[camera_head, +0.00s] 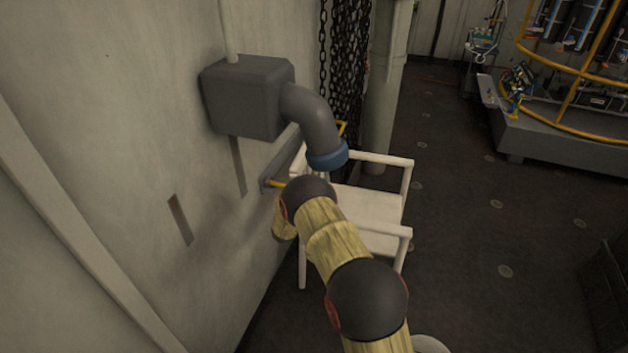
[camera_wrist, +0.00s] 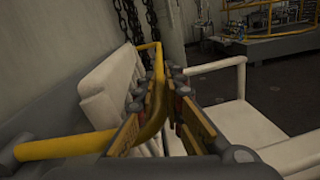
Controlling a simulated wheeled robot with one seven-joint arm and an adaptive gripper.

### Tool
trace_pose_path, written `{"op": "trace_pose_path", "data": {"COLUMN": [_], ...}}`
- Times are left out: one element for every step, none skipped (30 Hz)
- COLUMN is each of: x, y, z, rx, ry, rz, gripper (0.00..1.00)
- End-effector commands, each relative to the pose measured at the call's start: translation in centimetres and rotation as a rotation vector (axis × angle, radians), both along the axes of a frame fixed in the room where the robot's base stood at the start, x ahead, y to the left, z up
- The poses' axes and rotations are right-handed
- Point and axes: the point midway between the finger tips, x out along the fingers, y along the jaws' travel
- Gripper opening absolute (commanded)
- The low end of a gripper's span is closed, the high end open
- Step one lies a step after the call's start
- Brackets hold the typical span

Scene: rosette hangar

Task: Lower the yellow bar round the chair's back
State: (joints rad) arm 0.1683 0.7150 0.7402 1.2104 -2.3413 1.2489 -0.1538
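The white chair (camera_head: 365,207) stands beside the wall, with armrests out to the right; its back (camera_wrist: 108,82) shows in the wrist view. The yellow bar (camera_wrist: 62,147) runs from the lower left, passes between my fingers, bends and rises across the chair's back. In the head view only short pieces of the bar (camera_head: 277,184) show; my arm hides the rest. My gripper (camera_wrist: 162,100) has its fingers parted on either side of the bar, with a gap at the right finger. The head view hides my gripper behind my arm.
A grey wall box with a bent pipe (camera_head: 245,97) juts from the wall above the chair. Dark chains (camera_head: 345,65) hang behind the chair. A pale post (camera_head: 386,85) stands beyond. The dark floor to the right is mostly clear, up to a yellow-railed platform (camera_head: 560,146).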

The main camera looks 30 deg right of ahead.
Motion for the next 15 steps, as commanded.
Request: {"op": "trace_pose_path", "data": {"x": [-0.4, -0.4, -0.4, -0.4, -0.4, -0.4, -0.4, -0.5, -0.6, -0.8, -1.0, -1.3, -1.6, -1.9, -2.4], "y": [0.7, 0.7, 0.7, 0.7, 0.8, 0.8, 0.9, 1.0, 1.2, 1.4, 1.7, 2.1, 2.5, 2.9, 3.5], "z": [-2.6, -2.6, -2.6, -2.6, -2.6, -2.6, -2.6, -2.6, -2.6, -2.6, -2.5, -2.4, -2.4, -2.3, -2.2], "rx": [0.017, 0.017, 0.017, 0.017, 0.017, 0.017, 0.017, 0.017, 0.017, 0.017, 0.017, 0.015, 0.014, 0.013, 0.014], "ry": [0.041, 0.041, 0.041, 0.041, 0.041, 0.042, 0.042, 0.042, 0.041, 0.041, 0.041, 0.04, 0.039, 0.038, 0.036], "rz": [0.017, 0.017, 0.017, 0.017, 0.018, 0.018, 0.018, 0.018, 0.019, 0.019, 0.019, 0.019, 0.02, 0.02, 0.02], "gripper": [0.12, 0.14, 0.16, 0.18, 0.19, 0.22, 0.23, 0.25, 0.27, 0.29, 0.31, 0.33, 0.33, 0.33, 0.33]}}
